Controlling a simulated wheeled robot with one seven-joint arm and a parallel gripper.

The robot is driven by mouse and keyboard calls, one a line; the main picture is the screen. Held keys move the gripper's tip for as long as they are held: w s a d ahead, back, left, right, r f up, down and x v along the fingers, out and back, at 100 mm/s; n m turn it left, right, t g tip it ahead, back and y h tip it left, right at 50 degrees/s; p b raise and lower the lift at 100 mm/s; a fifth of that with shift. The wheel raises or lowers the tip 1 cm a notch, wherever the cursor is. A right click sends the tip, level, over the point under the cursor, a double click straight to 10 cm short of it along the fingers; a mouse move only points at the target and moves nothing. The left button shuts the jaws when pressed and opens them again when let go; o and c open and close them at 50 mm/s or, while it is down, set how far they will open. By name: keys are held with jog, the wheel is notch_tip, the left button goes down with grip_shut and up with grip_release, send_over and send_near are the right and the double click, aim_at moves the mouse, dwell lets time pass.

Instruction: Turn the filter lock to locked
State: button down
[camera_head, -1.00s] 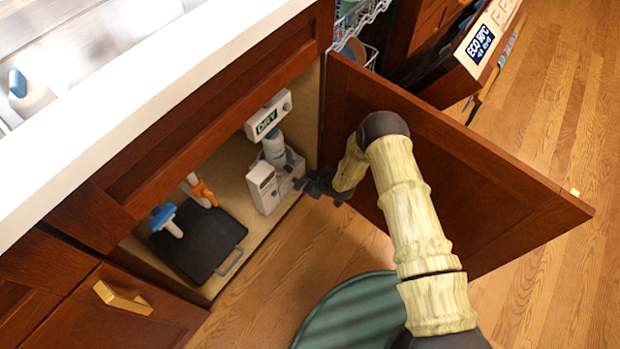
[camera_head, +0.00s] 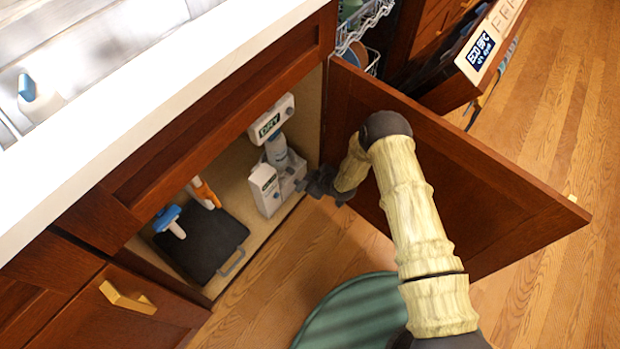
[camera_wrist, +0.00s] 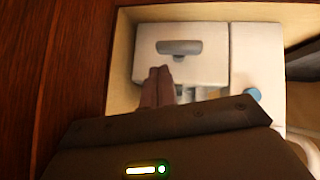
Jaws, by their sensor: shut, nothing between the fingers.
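A white filter unit stands inside the open cabinet. Its upper box (camera_head: 271,118) has a display that seems to read "DRY" and a small knob at its right end. A lower white box (camera_head: 264,188) stands below, with a pale cylinder (camera_head: 277,150) between them. In the wrist view a grey bar-shaped handle (camera_wrist: 180,47) lies crosswise on a white face, perhaps the filter lock. My gripper (camera_wrist: 160,72) is shut and empty, its fingertips just below the bar and apparently apart from it. In the head view my gripper (camera_head: 305,184) is just right of the lower box.
The open cabinet door (camera_head: 450,175) stands right of and behind my arm. A black tray (camera_head: 203,243), a blue-headed brush (camera_head: 168,221) and an orange-and-white bottle (camera_head: 203,193) are in the cabinet's left part. A green round mat (camera_head: 350,318) lies on the floor. A dishwasher rack (camera_head: 358,25) is beyond.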

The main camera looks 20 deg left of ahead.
jog(key=shift+d+r, duration=0.1)
jog(key=p+v, duration=0.6)
jog(key=v, duration=1.1)
jog(key=shift+w+d, duration=0.1)
